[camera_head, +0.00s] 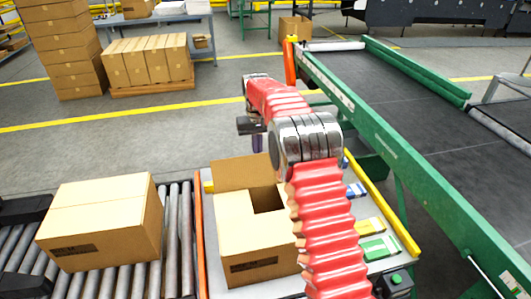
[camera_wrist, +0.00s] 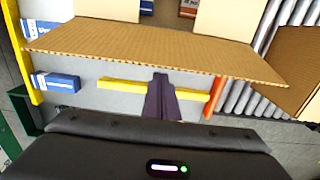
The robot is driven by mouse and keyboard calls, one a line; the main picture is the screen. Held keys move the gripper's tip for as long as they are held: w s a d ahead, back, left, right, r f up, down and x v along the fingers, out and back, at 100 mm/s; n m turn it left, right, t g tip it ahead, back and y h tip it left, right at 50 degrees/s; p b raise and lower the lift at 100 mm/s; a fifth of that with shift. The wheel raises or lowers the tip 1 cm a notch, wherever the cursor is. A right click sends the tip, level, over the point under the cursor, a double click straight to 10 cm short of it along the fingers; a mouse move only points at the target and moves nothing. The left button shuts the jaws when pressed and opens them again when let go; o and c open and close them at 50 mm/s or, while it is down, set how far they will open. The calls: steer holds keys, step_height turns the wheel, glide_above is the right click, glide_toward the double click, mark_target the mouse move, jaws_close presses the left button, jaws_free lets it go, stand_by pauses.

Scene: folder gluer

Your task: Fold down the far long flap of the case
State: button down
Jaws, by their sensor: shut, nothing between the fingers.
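The brown cardboard case (camera_head: 262,271) stands on the grey table in the head view. Its far long flap (camera_head: 243,172) is up and leans outward from the far edge; it also spans the wrist view (camera_wrist: 150,48). Other top panels look folded in, leaving an opening; small boxes inside show in the wrist view (camera_wrist: 188,8). My gripper (camera_head: 258,146) is beyond the case, above the flap's far side. Its purple fingers (camera_wrist: 160,76) are shut and empty, with the tips at the flap's outer edge in the picture. I cannot tell whether they touch it.
Small blue-and-white (camera_head: 356,190) and green-and-white (camera_head: 378,247) cartons lie right of the case, partly behind my arm. A closed carton (camera_head: 103,218) sits on the rollers at left. The green-framed conveyor (camera_head: 400,165) stands at right.

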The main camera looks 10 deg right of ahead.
mark_target(261, 177)
steer(key=shift+s+f, duration=0.15)
steer(key=shift+s, duration=1.4)
steer(key=shift+s+f, duration=0.1)
steer(key=shift+s, duration=1.55)
